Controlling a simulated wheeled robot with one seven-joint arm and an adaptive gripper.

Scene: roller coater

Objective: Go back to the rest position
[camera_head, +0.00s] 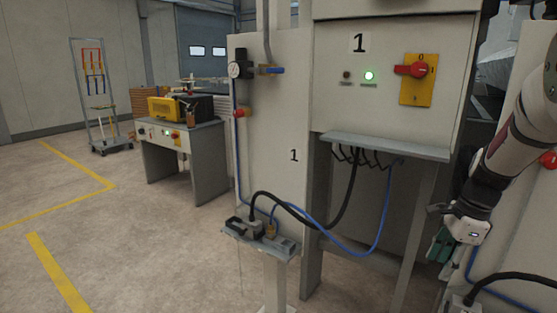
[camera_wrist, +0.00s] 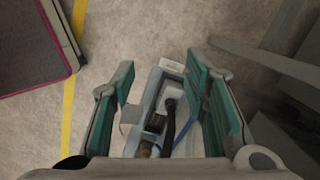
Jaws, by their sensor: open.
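My gripper (camera_head: 440,246) is at the right of the head view, pointing down, with part of the arm above it. In the wrist view my gripper (camera_wrist: 163,98) has its two green-padded fingers wide apart, with nothing held between them. Below and between the fingers, a grey tray (camera_wrist: 150,92) shows with a black plug and cable (camera_wrist: 170,108), a blue cable and a brass-coloured fitting. The gripper looks to be above this tray and apart from it.
A cabinet marked 1 (camera_head: 330,60) has a red switch (camera_head: 412,70) and a lit green lamp. Its small shelf (camera_head: 233,238) carries cables; black and blue loops hang to its right. A workbench (camera_head: 160,150) stands farther back. Open floor (camera_head: 130,240) lies to the left.

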